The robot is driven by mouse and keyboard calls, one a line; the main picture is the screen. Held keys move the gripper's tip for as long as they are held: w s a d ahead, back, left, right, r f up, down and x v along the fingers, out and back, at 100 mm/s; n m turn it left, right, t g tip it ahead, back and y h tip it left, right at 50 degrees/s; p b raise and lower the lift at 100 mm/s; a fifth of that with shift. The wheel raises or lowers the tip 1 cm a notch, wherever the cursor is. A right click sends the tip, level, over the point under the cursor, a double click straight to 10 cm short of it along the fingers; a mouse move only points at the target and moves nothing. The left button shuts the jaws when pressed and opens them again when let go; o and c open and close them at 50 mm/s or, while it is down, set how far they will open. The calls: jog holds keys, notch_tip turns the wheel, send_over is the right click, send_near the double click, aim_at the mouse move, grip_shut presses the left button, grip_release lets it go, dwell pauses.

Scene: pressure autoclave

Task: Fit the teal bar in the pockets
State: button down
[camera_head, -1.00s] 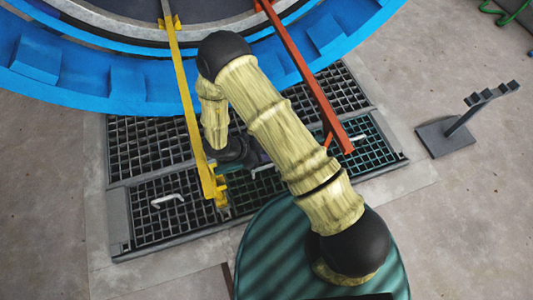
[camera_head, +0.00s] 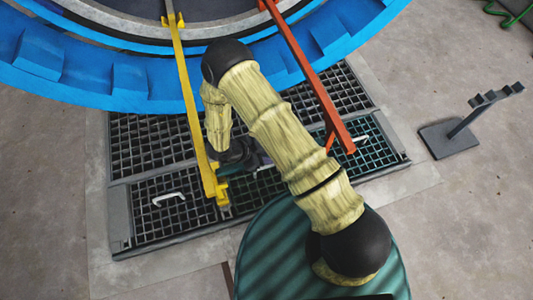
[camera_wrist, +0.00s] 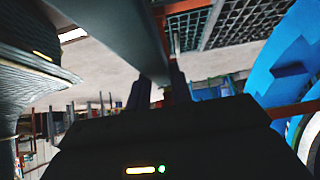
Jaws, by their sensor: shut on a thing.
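My gripper (camera_head: 228,166) is low beside the front end of the yellow rail, partly hidden by my arm. In the wrist view, my gripper (camera_wrist: 158,95) is shut on a long grey-blue bar (camera_wrist: 108,35), which looks like the teal bar. The teal bar (camera_head: 236,169) shows only as a short dark teal piece in the head view, next to the yellow rail; my arm hides the rest. The yellow rail (camera_head: 190,100) ends in a bracket (camera_head: 217,187) that may be a pocket. The red rail (camera_head: 305,75) ends to the right; I cannot make out a pocket there.
A big blue ring (camera_head: 90,85) spans the back. Under the rails lies a dark floor grating (camera_head: 155,145) with white handles (camera_head: 168,198). A grey notched stand (camera_head: 460,125) is at the right. The concrete floor around the stand is clear.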

jog(key=shift+f+b, duration=0.55)
jog(key=shift+f, duration=0.95)
jog(key=shift+p, duration=1)
dwell(0.7)
jog(key=shift+f+b, duration=0.65)
jog(key=shift+f, duration=0.85)
dwell(0.4)
jog(key=c, duration=1.2)
grip_release()
jog(key=shift+o, duration=0.2)
notch_tip(320, 180, up, 10)
jog(key=p, duration=0.4)
